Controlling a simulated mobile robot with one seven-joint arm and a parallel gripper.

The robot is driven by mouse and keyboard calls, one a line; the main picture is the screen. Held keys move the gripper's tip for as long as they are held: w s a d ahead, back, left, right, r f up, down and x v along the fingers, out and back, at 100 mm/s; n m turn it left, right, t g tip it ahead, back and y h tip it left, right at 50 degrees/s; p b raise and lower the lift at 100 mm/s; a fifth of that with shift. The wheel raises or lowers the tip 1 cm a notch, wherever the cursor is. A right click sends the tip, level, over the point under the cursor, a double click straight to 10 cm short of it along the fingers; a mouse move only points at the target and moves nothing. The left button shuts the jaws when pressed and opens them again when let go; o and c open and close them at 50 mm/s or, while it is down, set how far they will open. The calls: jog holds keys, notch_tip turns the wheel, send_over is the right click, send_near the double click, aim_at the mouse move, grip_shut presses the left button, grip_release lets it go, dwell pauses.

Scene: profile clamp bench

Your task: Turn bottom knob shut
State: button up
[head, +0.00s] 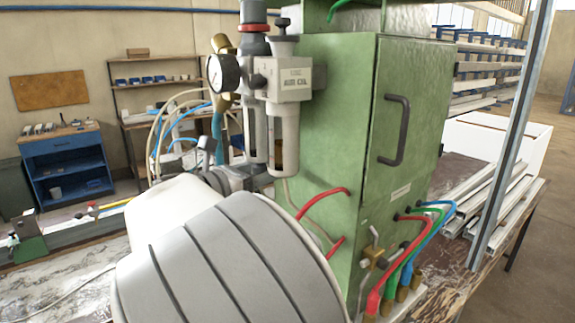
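A green metal cabinet (335,100) stands on the bench, with an air unit on its left side. The air unit has a round gauge (223,73), pale bowls (284,140) and a dark top knob (283,27). Low on the cabinet front is a small brass valve fitting (373,256) with a grey handle; I cannot tell for sure whether this is the bottom knob. My white and grey arm fills the lower left foreground. What looks like my gripper (222,172) is partly hidden behind the arm, near the bowls. Its fingers are not clear, and no held object shows.
Red, green and blue hoses (400,262) bend down at the cabinet's lower front. Metal profiles (500,210) lie on the bench at right, near an upright post (512,130). Thin hoses (170,125) loop left of the air unit. A blue cabinet (67,165) stands behind.

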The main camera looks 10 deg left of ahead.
grip_shut()
dwell(0.3)
jog(key=shift+t+y+b, duration=0.3)
jog(key=shift+y, duration=0.1)
jog(key=n+y+b, duration=0.2)
jog(key=a+n+t+y+b, duration=0.1)
jog(key=n+y+b, duration=0.1)
jog(key=y, duration=0.1)
jog(key=n+t+y+b, duration=0.1)
jog(key=n+y+b, duration=0.1)
jog(key=y, duration=0.1)
jog(key=shift+w+a+f+b, duration=0.25)
jog(key=shift+b, duration=0.15)
jog(key=shift+a+r+n+y+b, duration=0.15)
jog(key=shift+n+y+b, duration=0.5)
jog(key=shift+y, duration=0.35)
